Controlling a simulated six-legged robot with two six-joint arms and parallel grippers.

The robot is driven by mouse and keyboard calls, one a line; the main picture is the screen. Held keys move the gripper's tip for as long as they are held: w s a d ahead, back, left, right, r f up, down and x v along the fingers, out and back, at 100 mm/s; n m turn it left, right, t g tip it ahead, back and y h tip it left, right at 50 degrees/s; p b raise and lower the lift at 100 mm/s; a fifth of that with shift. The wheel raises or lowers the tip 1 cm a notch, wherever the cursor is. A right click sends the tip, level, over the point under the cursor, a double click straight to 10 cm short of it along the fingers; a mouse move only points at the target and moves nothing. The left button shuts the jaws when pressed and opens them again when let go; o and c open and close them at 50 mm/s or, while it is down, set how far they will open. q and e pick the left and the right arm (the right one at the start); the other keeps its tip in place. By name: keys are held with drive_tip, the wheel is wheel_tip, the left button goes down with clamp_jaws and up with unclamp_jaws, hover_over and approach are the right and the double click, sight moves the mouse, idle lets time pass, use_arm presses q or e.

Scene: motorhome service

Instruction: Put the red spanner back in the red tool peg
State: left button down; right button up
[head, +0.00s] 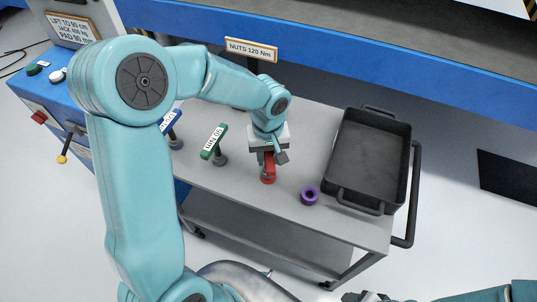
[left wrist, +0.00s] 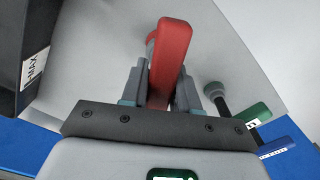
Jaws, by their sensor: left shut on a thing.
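My left gripper (head: 268,158) points down over the grey cart top, shut on the red spanner (head: 268,168). In the left wrist view the red spanner (left wrist: 170,50) stands out between the two fingers (left wrist: 162,85). In the head view its lower end is close to the cart top. The gripper and spanner cover that spot, so I cannot tell a separate red tool peg there or whether the spanner is in one. My right gripper (head: 366,297) shows only partly at the bottom edge, apart from the cart items.
A green-handled tool (head: 214,141) and a blue-handled tool (head: 170,122) stand left of my gripper. A purple ring (head: 309,195) is to the right, before a black tray (head: 341,172). A sign (head: 251,49) stands behind. Bare cart top (head: 235,180) lies in front.

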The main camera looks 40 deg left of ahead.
use_arm(q)
drive_tip(key=shift+f, duration=0.2)
drive_tip(key=shift+f+b, duration=1.15)
drive_tip(key=shift+b, duration=0.1)
drive_tip(key=c, duration=0.8)
unclamp_jaws()
drive_tip(key=shift+r, duration=0.15)
drive_tip(key=shift+o, duration=0.2)
wheel_tip(320, 180, up, 16)
drive_tip(key=shift+r+p, duration=0.15)
drive_tip(key=shift+p, duration=0.25)
drive_tip(key=shift+s, duration=0.1)
